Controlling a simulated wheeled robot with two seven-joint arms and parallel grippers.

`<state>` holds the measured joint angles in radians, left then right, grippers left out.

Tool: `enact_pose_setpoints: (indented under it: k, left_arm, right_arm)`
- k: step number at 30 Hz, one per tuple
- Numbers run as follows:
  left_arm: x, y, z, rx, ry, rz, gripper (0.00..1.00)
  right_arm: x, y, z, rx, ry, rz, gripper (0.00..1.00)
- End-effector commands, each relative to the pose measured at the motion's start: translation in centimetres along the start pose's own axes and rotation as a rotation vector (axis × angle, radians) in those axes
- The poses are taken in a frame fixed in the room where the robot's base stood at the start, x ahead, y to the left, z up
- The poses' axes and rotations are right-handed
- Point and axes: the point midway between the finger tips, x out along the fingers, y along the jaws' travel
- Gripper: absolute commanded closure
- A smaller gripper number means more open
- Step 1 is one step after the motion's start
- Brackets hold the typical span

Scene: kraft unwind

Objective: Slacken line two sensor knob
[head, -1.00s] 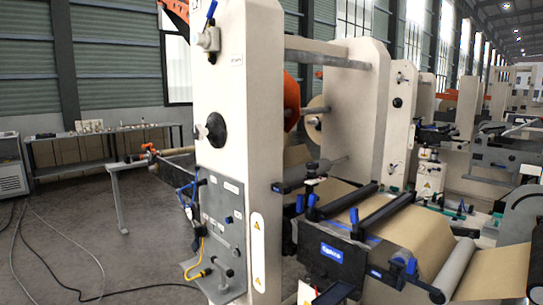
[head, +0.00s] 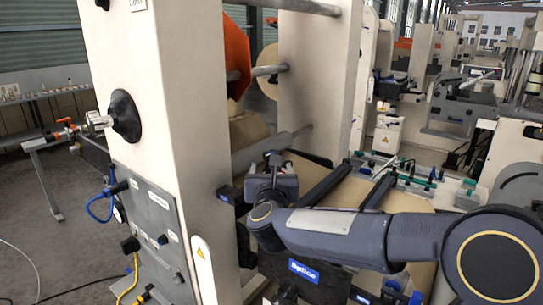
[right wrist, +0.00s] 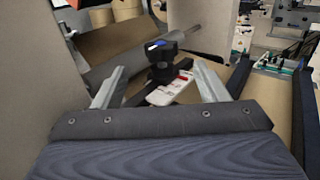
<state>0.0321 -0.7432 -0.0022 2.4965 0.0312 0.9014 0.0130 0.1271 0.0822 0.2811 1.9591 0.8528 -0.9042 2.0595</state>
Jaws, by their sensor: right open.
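The sensor knob is a black knob (right wrist: 163,55) on a dark post, with a white and red label plate (right wrist: 170,88) beside it, in the right wrist view. In the head view a black knob top (head: 272,158) shows just beyond my right gripper (head: 271,182), which hides most of its post. My right gripper (right wrist: 160,88) is open. Its two pale fingers stand to the left and right of the knob in the wrist view, with gaps on both sides. I cannot tell whether the knob lies fully between the fingertips. My left gripper is not in view.
A tall cream machine frame (head: 165,120) stands close on the left, with a grey control panel (head: 150,225) and cables. A grey roller (head: 270,150) runs behind the knob. Black rails (head: 330,185) and brown paper web lie to the right, under my arm.

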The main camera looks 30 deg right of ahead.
Motion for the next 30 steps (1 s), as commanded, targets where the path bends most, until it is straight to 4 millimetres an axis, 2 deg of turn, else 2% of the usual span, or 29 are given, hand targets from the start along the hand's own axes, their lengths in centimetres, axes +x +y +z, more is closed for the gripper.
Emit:
enact_pose_setpoints:
  k: [12,18,25,30]
  left_arm:
    - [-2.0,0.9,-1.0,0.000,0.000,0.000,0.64]
    - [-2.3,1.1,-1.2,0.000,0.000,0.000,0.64]
    - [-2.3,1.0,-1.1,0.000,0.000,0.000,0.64]
    - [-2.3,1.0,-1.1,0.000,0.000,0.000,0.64]
  right_arm:
    - [6.2,-0.2,0.2,0.007,0.000,-0.007,0.33]
    - [7.4,-0.1,0.1,0.005,-0.001,-0.004,0.33]
    - [7.4,-0.1,0.0,0.005,-0.002,-0.004,0.33]
    - [7.4,-0.1,0.0,0.005,-0.002,-0.004,0.54]
